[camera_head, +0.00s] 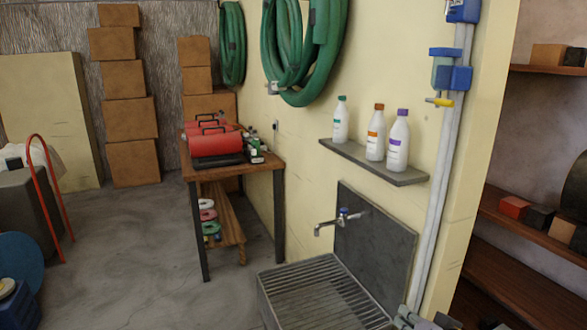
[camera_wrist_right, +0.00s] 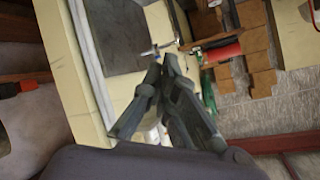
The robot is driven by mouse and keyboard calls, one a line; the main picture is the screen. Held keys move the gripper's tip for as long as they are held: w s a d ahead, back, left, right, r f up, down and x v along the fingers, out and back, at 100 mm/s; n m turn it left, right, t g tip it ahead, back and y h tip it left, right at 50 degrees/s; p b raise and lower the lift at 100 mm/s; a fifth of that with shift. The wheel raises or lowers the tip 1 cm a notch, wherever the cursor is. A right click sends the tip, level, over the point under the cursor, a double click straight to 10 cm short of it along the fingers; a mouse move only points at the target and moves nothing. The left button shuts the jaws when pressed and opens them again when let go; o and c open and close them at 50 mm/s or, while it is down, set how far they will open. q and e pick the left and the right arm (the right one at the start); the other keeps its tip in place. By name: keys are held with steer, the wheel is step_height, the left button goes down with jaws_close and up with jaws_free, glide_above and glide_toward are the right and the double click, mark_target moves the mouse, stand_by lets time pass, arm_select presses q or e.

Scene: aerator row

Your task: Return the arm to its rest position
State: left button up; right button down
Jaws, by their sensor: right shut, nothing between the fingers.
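My right gripper (camera_head: 410,316) shows at the bottom edge of the head view, just right of the slatted sink (camera_head: 268,298), and is partly cut off by the frame. In the right wrist view the same gripper (camera_wrist_right: 163,68) has its dark fingers together with nothing between them. Its tips overlap the tap (camera_wrist_right: 150,50) in that picture; I cannot tell the distance. In the head view the tap (camera_head: 338,218) is clear of the gripper. My left gripper is not in view.
A shelf (camera_head: 410,178) with three bottles is on the wall above the sink. Pipes (camera_head: 440,190) run down beside it, and wooden shelving (camera_head: 530,275) stands at the right. A workbench (camera_head: 265,165) with red cases stands farther back. The floor at left centre (camera_head: 130,250) is clear.

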steer(key=s+a+f+n+g+h, duration=0.1)
steer(key=s+f+n+g, duration=0.15)
steer(key=s+f, duration=0.55)
steer(key=s+a+f+n+g, duration=0.1)
steer(key=s+f+n+g, duration=0.2)
steer(key=s, duration=0.8)
steer(key=s+a+f+n+g+h, duration=0.1)
steer(key=s+f+g, duration=0.2)
steer(key=s+f, duration=0.6)
step_height(320, 180, down, 26)
steer(key=s+g, duration=0.2)
steer(key=s+d+f, duration=0.3)
steer(key=s+f, duration=1.2)
steer(key=s, duration=0.1)
steer(key=shift+d+f+g+b, duration=0.15)
steer(key=shift+f+g+b, duration=0.05)
steer(key=shift+g+b, duration=0.2)
steer(key=shift+s, duration=0.1)
